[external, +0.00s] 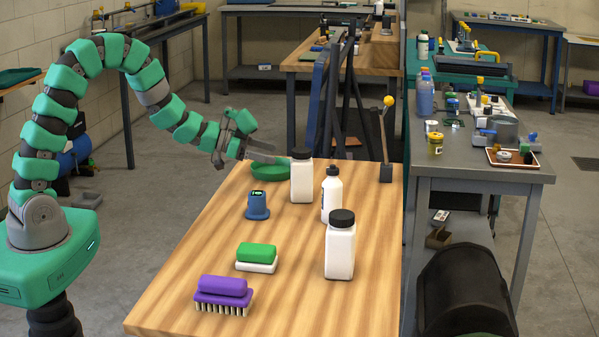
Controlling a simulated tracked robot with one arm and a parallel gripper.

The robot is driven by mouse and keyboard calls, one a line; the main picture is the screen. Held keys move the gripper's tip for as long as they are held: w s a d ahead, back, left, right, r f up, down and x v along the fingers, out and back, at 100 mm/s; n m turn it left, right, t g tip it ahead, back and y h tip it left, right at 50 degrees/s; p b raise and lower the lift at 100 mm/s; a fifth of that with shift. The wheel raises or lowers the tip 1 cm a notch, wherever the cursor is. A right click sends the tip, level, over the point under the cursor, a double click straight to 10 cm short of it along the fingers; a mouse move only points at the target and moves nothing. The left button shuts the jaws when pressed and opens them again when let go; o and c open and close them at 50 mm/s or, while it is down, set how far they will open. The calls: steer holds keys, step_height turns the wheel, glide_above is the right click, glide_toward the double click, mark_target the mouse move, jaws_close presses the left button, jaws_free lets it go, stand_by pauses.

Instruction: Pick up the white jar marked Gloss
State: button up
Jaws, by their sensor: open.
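Three white containers with black caps stand upright on the wooden table (190,265). One is a square-sided jar (302,182) near the far end. A second, larger-looking square-sided jar (340,252) stands at the near right. Between them is a slimmer bottle (331,198) with a narrow neck. No marking shows on any of them, so I cannot tell which is the Gloss jar. My gripper (246,154) is open and empty. It is left of the far jar, by the table's far left edge, near a green dish (268,171).
A blue knob-like item (257,206), a green-and-white block brush (256,257) and a purple brush (222,294) lie along the table's left side. A dark post (386,160) stands at the far right.

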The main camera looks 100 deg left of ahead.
mark_target(308, 165)
steer(key=shift+b+x, duration=1.2)
steer(key=shift+x, duration=5)
steer(key=shift+d+f, duration=0.1)
steer(key=shift+d, duration=0.05)
steer(key=c, duration=1.4)
